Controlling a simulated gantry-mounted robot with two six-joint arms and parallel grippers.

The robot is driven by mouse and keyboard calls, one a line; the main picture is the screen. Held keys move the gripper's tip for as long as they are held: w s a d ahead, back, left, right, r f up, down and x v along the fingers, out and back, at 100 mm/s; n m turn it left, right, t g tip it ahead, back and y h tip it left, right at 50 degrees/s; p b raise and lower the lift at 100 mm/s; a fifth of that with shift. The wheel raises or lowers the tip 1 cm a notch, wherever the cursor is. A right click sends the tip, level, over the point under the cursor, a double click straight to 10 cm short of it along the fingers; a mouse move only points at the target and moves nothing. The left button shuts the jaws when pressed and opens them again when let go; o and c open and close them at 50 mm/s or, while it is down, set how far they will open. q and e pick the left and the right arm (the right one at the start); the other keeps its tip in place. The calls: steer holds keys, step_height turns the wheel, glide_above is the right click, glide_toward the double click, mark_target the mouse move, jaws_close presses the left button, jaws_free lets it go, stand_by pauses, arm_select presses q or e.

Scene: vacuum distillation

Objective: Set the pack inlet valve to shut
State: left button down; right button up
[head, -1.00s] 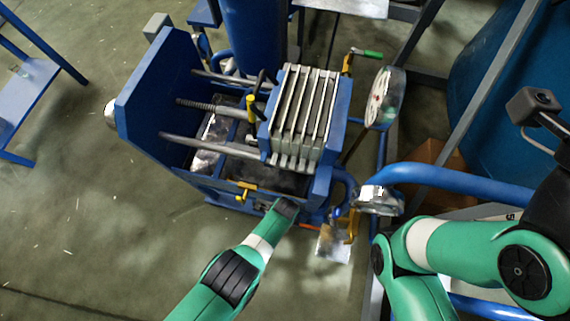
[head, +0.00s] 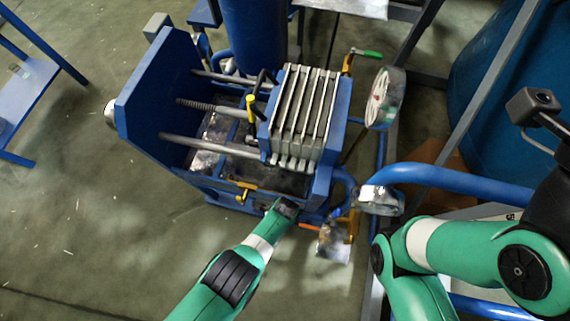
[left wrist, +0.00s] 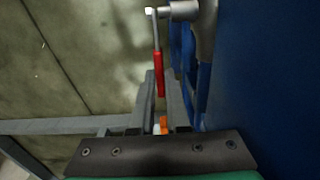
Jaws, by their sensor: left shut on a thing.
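A valve with a red lever handle (left wrist: 159,72) shows in the left wrist view. Its grey metal body (left wrist: 181,9) is at the top, beside a blue wall. The handle points down the picture, toward my gripper. My left gripper (left wrist: 161,82) has its two fingers on either side of the handle's end and is shut on it. In the head view my left wrist (head: 284,209) is at the front right corner of the blue press; its fingers are hard to make out. A short orange-red piece (head: 310,226) shows just right of it. My right gripper is not in view.
The blue press frame (head: 150,100) holds a pack of pale plates (head: 303,112). A yellow handle (head: 246,187) is on its front side. A green-handled valve (head: 368,53) and a round gauge (head: 385,98) stand behind. A blue pipe (head: 450,180) runs at right.

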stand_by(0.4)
arm_select(q)
steer(key=shift+a+r+h+p, duration=0.25)
steer(key=shift+r+h+p, duration=0.3)
steer(key=shift+p, duration=0.3)
steer(key=shift+d+f, duration=0.1)
steer(key=c, duration=0.9)
jaws_free()
step_height(320, 180, up, 12)
steer(key=a+p, duration=0.1)
steer(key=p, duration=1)
steer(key=shift+w+a+f+p, duration=0.15)
steer(key=shift+a+f+p, duration=0.1)
steer(key=shift+p, duration=0.1)
